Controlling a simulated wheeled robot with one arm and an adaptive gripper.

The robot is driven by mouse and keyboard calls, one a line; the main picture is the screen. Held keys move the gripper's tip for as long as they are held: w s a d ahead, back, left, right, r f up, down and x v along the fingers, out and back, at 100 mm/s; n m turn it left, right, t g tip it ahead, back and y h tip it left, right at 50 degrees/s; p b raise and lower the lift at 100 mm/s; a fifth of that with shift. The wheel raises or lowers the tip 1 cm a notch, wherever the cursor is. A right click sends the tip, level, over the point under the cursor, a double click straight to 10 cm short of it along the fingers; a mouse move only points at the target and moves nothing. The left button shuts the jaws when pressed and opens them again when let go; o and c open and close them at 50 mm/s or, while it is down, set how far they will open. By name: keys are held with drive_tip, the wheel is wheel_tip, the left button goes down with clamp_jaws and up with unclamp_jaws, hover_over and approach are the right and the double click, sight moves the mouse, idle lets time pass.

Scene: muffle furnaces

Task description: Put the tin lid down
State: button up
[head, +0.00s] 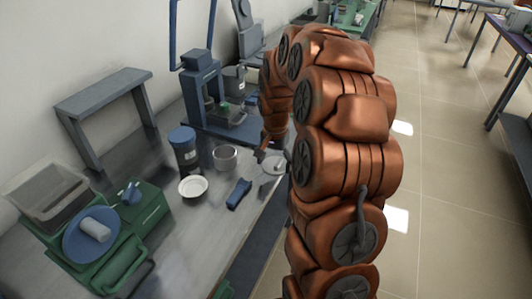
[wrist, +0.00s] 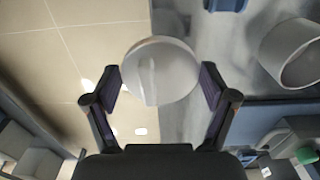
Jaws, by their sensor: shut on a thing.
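The tin lid (wrist: 160,68), a round pale grey disc, is between the two fingers of my gripper (wrist: 159,85) in the wrist view. The fingers are shut on its sides. In the head view the lid (head: 273,166) shows beside my gripper (head: 266,153), near the bench's front edge, partly hidden by my arm. In the wrist view the bench edge and the floor lie below the lid. An open grey tin (head: 225,158) stands on the bench to the left of the lid; it also shows at right in the wrist view (wrist: 293,52).
A white dish (head: 193,187), a blue object (head: 238,193) and a dark jar with a blue lid (head: 184,148) are on the bench (head: 190,235). A blue-framed apparatus (head: 203,95) stands behind. A green balance-like device (head: 110,235) is at front left.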

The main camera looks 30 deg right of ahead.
drive_tip(key=w+d, duration=0.1)
drive_tip(key=w, duration=0.1)
drive_tip(key=w+p, duration=0.1)
drive_tip(key=w, duration=0.2)
drive_tip(key=w+d+p, duration=0.1)
drive_tip(key=w, duration=0.2)
drive_tip(key=shift+w+d+f, duration=0.2)
drive_tip(key=shift+d+f, duration=0.1)
drive_tip(key=shift+f, duration=0.1)
drive_tip(key=shift+w+f+p, duration=0.1)
drive_tip(key=shift+f+p, duration=0.5)
drive_tip(key=shift+f, duration=1.3)
drive_tip(key=o, duration=0.9)
drive_tip(key=shift+c, duration=0.2)
drive_tip(key=shift+r, duration=0.1)
